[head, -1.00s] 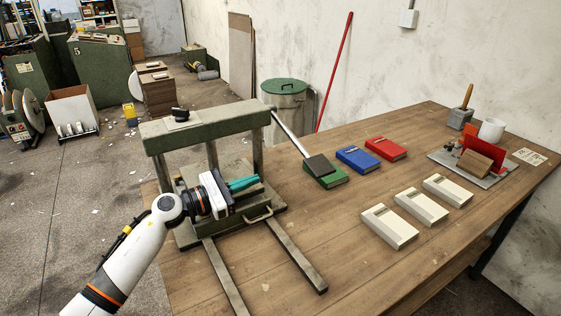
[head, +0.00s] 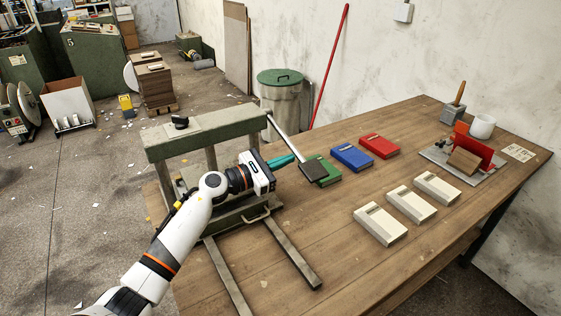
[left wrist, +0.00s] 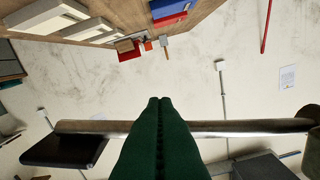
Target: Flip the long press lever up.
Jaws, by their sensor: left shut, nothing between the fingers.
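The green-grey press (head: 210,130) stands at the left end of the wooden table. Its long lever (head: 283,134) slopes down and to the right from the press's top right corner, with a flat dark pad (head: 314,171) at its low end above the green book. My left gripper (head: 295,157) is shut and empty, its teal fingers reaching close to the lever just above the pad. In the left wrist view the shut fingers (left wrist: 160,102) cross in front of the lever bar (left wrist: 240,128); I cannot tell whether they touch. My right gripper is out of view.
Green (head: 326,178), blue (head: 352,157) and red (head: 380,145) books lie right of the lever. A metal plate (head: 435,152) with a red part stands far right. The front middle of the table is clear.

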